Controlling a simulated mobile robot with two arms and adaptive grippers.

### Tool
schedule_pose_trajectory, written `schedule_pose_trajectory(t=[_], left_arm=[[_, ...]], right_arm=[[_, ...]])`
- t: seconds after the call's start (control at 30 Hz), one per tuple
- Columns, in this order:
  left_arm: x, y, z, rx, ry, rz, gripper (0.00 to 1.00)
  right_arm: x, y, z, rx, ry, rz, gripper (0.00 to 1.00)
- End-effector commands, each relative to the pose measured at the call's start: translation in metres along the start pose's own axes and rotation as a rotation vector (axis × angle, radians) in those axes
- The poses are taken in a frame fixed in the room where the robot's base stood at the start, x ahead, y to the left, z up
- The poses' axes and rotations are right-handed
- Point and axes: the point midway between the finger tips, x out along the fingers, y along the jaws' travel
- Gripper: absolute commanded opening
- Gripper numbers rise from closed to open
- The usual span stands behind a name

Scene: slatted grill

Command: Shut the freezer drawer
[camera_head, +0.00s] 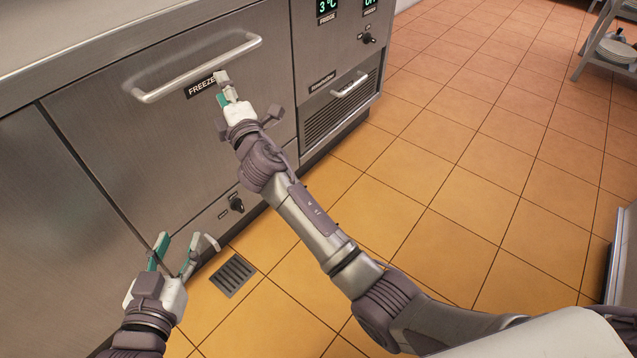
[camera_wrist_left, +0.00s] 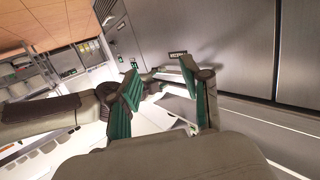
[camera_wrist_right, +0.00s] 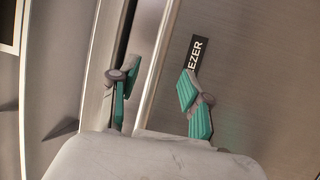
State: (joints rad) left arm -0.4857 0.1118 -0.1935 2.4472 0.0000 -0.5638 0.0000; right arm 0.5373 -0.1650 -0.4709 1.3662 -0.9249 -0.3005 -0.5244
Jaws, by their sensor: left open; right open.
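The freezer drawer (camera_head: 130,130) is a brushed-steel front with a bar handle (camera_head: 195,70) and a black FREEZER label (camera_head: 200,87). Its front looks about flush with the cabinet in the head view; I cannot tell whether a small gap remains.
A cabinet section with lit displays (camera_head: 327,8), a small handle (camera_head: 349,84) and a vent grille (camera_head: 335,112) stands right of the drawer. A floor drain (camera_head: 232,275) lies near my left gripper. The orange tiled floor (camera_head: 470,150) is clear.

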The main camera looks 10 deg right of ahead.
Motion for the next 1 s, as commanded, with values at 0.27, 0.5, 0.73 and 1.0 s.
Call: schedule_pose_trajectory(t=[0.27,0.5,0.73,1.0], left_arm=[[-0.004,-0.003,0.018,0.001,-0.109,-0.006,0.47],[-0.010,-0.005,0.034,0.001,-0.203,-0.012,0.47],[-0.017,-0.007,0.049,0.001,-0.289,-0.017,0.47],[-0.026,-0.010,0.065,0.000,-0.388,-0.023,0.47]], right_arm=[[-0.011,0.000,0.000,-0.001,0.000,0.000,0.47],[-0.021,0.001,0.000,-0.001,0.000,0.000,0.47],[-0.032,0.000,0.000,-0.001,0.000,-0.001,0.47],[-0.045,0.000,0.000,-0.002,0.000,-0.001,0.47]])
